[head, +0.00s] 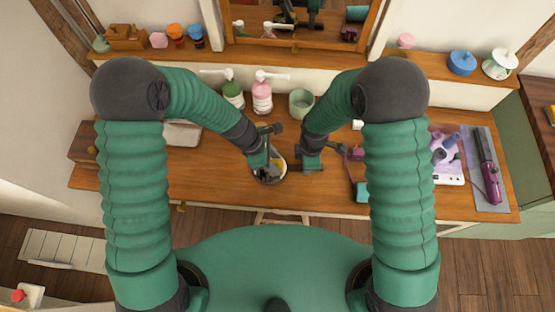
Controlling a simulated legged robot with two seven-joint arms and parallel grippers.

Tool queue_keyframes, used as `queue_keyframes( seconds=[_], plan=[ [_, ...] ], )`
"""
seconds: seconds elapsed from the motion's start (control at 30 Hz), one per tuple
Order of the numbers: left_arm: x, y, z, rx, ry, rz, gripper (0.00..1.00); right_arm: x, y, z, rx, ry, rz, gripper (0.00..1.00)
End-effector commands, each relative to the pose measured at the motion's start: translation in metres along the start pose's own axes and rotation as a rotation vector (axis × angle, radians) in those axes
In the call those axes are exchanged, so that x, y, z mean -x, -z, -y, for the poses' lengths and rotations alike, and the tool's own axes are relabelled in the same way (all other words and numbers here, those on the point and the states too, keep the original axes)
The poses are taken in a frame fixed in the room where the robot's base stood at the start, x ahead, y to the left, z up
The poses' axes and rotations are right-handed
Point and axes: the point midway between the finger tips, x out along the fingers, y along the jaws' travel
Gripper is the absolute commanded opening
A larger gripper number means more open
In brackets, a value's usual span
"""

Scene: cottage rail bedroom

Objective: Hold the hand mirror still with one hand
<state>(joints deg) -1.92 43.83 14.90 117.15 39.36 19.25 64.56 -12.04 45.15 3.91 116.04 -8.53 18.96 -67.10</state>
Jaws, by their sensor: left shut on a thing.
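A small round thing with a dark rim and a pale, yellowish face, which looks like the hand mirror (281,166), is low over the front half of the wooden desk (220,188). My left gripper (267,163) is shut on it and covers much of it. Whether it touches the desk, I cannot tell. My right gripper (313,162) is close by on the right, over the desk. Its fingertips are too small and dark to show whether they are open or shut, or touching the mirror.
A green pump bottle (233,95), a pink pump bottle (262,98) and a green cup (301,102) stand behind my grippers. A grey mat (490,185) bears a purple tool at right. A framed mirror (300,42) stands at the back. The desk's left front is clear.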

Motion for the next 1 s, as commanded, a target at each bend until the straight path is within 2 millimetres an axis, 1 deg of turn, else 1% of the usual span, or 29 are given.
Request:
queue_keyframes(
  seconds=[0.1,0.37,0.63,0.87,1.0],
  plan=[
    [0.005,0.013,0.000,0.003,-0.001,0.000,0.03,0.000,0.000,0.000,0.000,0.000,0.000,0.00],
    [0.010,0.025,0.000,0.002,-0.001,-0.001,0.03,0.000,0.000,0.000,0.000,0.000,0.000,0.00],
    [0.018,0.051,0.000,0.003,-0.001,-0.002,0.03,0.000,-0.001,0.000,-0.001,0.000,0.001,0.00],
    [0.020,0.052,-0.006,0.001,0.000,-0.003,0.03,0.000,-0.001,-0.001,-0.001,0.000,0.001,0.00],
    [0.017,0.042,-0.006,-0.001,0.000,-0.002,0.03,0.000,-0.001,0.000,-0.001,0.000,0.001,0.00]
  ],
)
